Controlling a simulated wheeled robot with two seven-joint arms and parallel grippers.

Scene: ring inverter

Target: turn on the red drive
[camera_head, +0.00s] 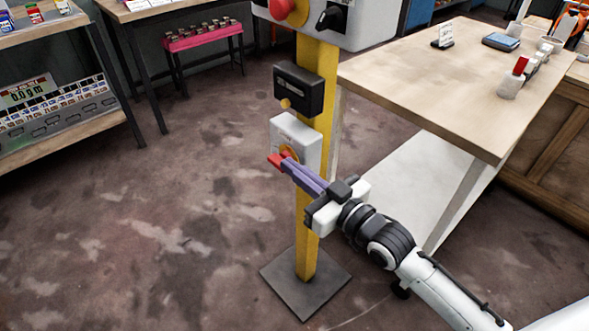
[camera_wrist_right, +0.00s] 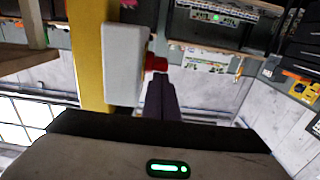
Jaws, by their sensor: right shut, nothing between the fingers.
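A light grey switch box (camera_head: 303,137) with a yellow disc and a red knob (camera_head: 276,161) is fixed low on a yellow post (camera_head: 308,225). My right gripper (camera_head: 288,166), with purple fingers, is shut and empty, its tips at the red knob. In the right wrist view the knob (camera_wrist_right: 157,63) sticks out from the side of the box (camera_wrist_right: 124,62), just beyond the fingertips (camera_wrist_right: 158,80). I cannot tell whether they touch. The fingers hide part of the knob and disc. My left gripper is not in view.
Above are a black box (camera_head: 298,90) and a grey control box (camera_head: 345,22) with a red button and a black rotary switch. A wooden-topped table (camera_head: 440,90) stands close on the right. The post's dark base plate (camera_head: 290,299) rests on the floor; floor to the left is clear.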

